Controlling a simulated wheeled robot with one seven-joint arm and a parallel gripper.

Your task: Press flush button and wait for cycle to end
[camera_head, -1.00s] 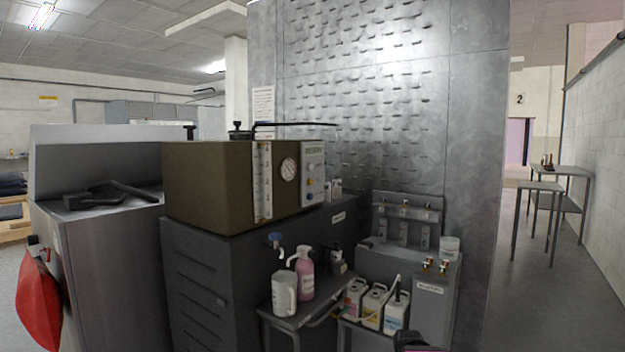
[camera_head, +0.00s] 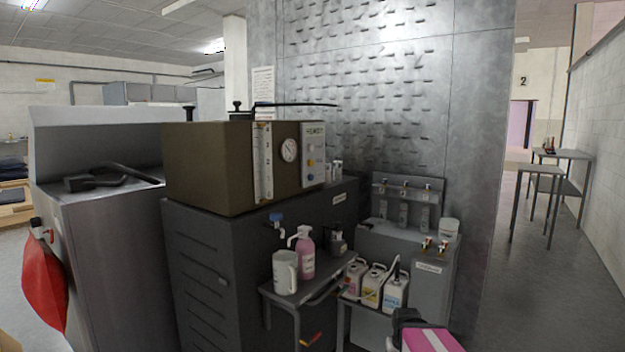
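The washer is a brown box (camera_head: 215,168) on a dark grey cabinet (camera_head: 225,270), left of centre. Its front carries a white scale strip (camera_head: 263,160), a round gauge (camera_head: 289,150) and a pale control panel (camera_head: 313,155). The panel has a small display at the top, a blue control (camera_head: 310,163) and a dark one below it. Their labels are too small to read, so I cannot tell which is the flush button. A dark piece with a pink-and-white part shows at the bottom edge, right of centre, apparently my arm. No gripper fingers show.
A grey unit with taps (camera_head: 425,270) stands before the metal wall. Clear floor (camera_head: 540,290) lies at right.

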